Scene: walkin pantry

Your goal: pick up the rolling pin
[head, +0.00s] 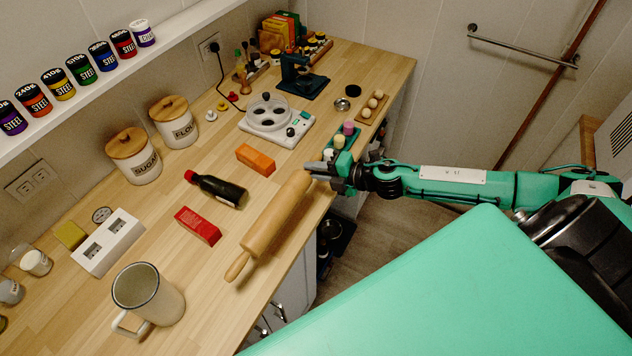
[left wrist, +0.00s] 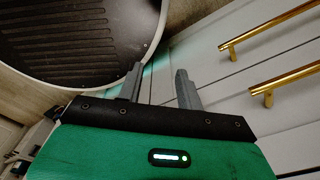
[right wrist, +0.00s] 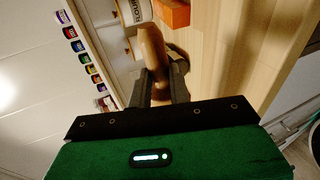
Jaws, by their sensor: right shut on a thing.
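The wooden rolling pin (head: 275,215) lies slantwise along the front edge of the counter in the head view, one handle pointing toward the lower left. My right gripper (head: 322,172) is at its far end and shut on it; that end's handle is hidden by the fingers. In the right wrist view the pin (right wrist: 152,50) sits between the fingers of the right gripper (right wrist: 158,85). I cannot tell whether the pin touches the counter. My left gripper (left wrist: 160,78) shows only in the left wrist view, open and empty, away from the pin.
Beside the pin on the wooden counter (head: 95,210) are a dark bottle (head: 216,189), a red box (head: 198,226) and an orange box (head: 256,158). A mug (head: 150,297) stands near the front. Brass handles (left wrist: 270,42) show near my left gripper.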

